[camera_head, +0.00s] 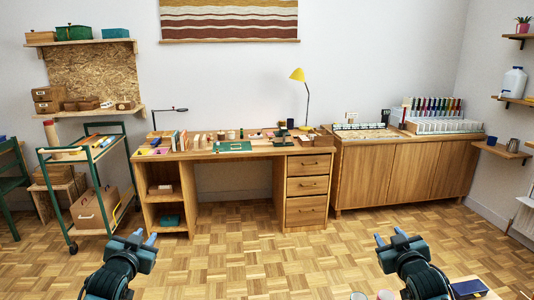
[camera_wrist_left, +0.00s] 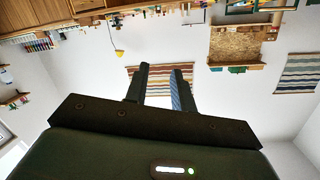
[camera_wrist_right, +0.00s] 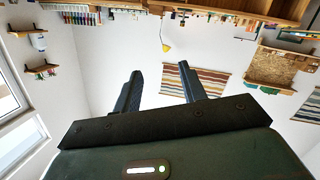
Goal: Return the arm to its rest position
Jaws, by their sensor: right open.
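My left gripper (camera_head: 139,237) is at the lower left of the head view, raised over the parquet floor and away from the furniture. In the left wrist view its two fingers (camera_wrist_left: 161,88) stand apart with nothing between them. My right gripper (camera_head: 391,238) is at the lower right of the head view. In the right wrist view its fingers (camera_wrist_right: 163,92) are spread wide and empty. Neither gripper touches anything that I can see.
A wooden desk (camera_head: 303,180) with a yellow lamp (camera_head: 298,75) stands ahead, beside a long cabinet (camera_head: 400,171). A green trolley (camera_head: 97,190) stands at left. A low surface with jars and a dark blue item (camera_head: 468,287) lies near my right arm. The middle floor (camera_head: 260,255) is clear.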

